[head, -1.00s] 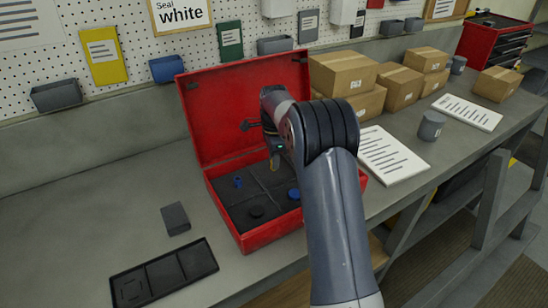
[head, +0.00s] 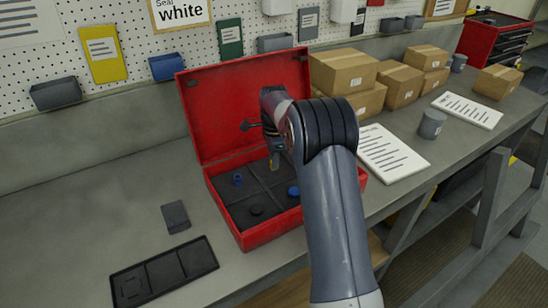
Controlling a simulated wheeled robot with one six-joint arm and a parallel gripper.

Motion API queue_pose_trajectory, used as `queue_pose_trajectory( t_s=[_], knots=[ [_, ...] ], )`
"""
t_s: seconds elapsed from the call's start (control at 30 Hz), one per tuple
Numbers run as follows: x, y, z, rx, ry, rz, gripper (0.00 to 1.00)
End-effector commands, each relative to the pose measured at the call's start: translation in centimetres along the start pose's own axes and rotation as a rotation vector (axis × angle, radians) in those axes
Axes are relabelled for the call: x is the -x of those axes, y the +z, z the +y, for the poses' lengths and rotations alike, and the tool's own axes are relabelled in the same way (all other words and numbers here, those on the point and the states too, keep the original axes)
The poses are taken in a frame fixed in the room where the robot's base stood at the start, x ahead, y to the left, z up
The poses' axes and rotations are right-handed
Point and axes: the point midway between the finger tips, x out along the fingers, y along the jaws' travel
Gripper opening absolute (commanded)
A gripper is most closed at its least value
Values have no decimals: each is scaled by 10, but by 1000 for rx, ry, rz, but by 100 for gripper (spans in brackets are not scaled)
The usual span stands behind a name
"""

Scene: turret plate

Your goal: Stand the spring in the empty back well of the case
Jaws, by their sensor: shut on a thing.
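The red case (head: 243,240) stands open on the bench, its lid (head: 225,120) raised at the back. Its dark floor is split into several wells. A small blue part stands in the back left well, a dark disc lies in the front left and a blue part in the front right. My gripper (head: 274,155) points down over the back right well, seen from behind my arm. It is shut on a small yellowish piece (head: 274,164), which looks like the spring. Its lower end is near the well floor; I cannot tell whether it touches.
A dark block (head: 175,217) and a black divided tray (head: 195,259) lie on the bench left of the case. A paper sheet (head: 390,155), a grey cup (head: 431,124) and cardboard boxes (head: 343,72) are to the right. The left bench is mostly clear.

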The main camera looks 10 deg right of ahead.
Motion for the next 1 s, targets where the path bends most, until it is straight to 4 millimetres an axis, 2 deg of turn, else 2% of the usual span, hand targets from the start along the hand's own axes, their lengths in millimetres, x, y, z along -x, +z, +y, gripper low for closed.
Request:
queue_pose_trajectory(
  t_s=[1.0],
  knots=[
    [-6, 0, 0, 0, 0, 0, 0]
  ],
)
